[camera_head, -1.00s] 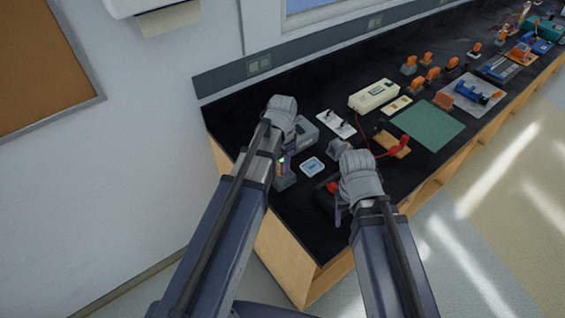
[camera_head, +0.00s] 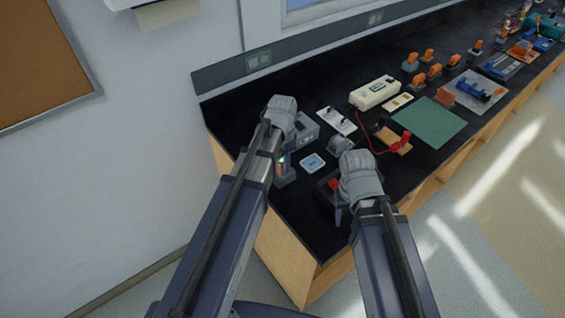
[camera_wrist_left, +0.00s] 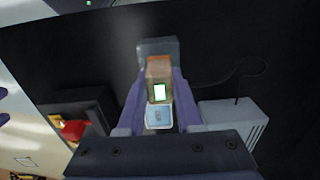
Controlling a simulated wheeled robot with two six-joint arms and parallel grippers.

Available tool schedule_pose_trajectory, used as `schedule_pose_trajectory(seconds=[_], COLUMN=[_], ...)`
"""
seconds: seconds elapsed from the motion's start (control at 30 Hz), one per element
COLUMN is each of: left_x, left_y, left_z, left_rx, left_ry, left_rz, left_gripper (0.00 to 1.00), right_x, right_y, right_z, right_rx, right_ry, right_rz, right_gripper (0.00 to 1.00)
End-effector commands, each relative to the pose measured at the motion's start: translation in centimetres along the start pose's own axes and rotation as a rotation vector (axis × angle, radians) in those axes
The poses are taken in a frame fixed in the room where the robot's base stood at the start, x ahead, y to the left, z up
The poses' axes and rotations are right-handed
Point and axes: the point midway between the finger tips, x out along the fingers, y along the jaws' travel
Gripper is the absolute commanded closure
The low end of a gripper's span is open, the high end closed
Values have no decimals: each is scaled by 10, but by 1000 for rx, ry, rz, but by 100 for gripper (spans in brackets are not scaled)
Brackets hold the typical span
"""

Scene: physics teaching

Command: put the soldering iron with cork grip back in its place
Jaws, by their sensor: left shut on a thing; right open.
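My left gripper (camera_head: 283,163) is over the near left end of the black bench. In the left wrist view its purple fingers (camera_wrist_left: 158,98) are shut on a tan-brown piece with a bright green-edged white patch, which looks like the cork grip of the soldering iron (camera_wrist_left: 159,70). The iron's tip is not visible. A grey block-like holder (camera_head: 285,178) is just below the gripper; a grey part also shows beyond the grip in the wrist view (camera_wrist_left: 157,46). My right gripper (camera_head: 339,208) is open and empty near the front edge, beside the black box.
A grey box (camera_head: 306,131) stands behind my left gripper. A small blue-white tray (camera_head: 313,163) lies to its right. A black box with a red part (camera_head: 333,183) is near the right gripper. A switch plate (camera_head: 337,121), cream box (camera_head: 374,93) and green mat (camera_head: 429,124) lie further right.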

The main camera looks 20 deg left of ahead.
Motion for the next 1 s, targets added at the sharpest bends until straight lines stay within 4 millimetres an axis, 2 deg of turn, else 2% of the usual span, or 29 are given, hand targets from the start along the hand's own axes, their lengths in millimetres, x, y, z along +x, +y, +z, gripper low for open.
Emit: schedule_pose_trajectory(seconds=[0.1,0.13,0.4,0.77,1.0], left_x=[3,2,2,0,-19], left_y=[0,0,0,0,0], left_z=[0,0,0,0,0], left_rx=[0,0,0,0,0], left_ry=[0,0,0,0,0], left_rz=[0,0,0,0,0], left_gripper=[100,62,32,31,31], right_x=[3,2,2,0,-19], right_y=[0,0,0,0,2], right_z=[0,0,0,0,1], right_rx=[0,0,0,0,-1], right_ry=[0,0,0,0,0], right_rz=[0,0,0,0,0], right_gripper=[43,43,43,43,43])
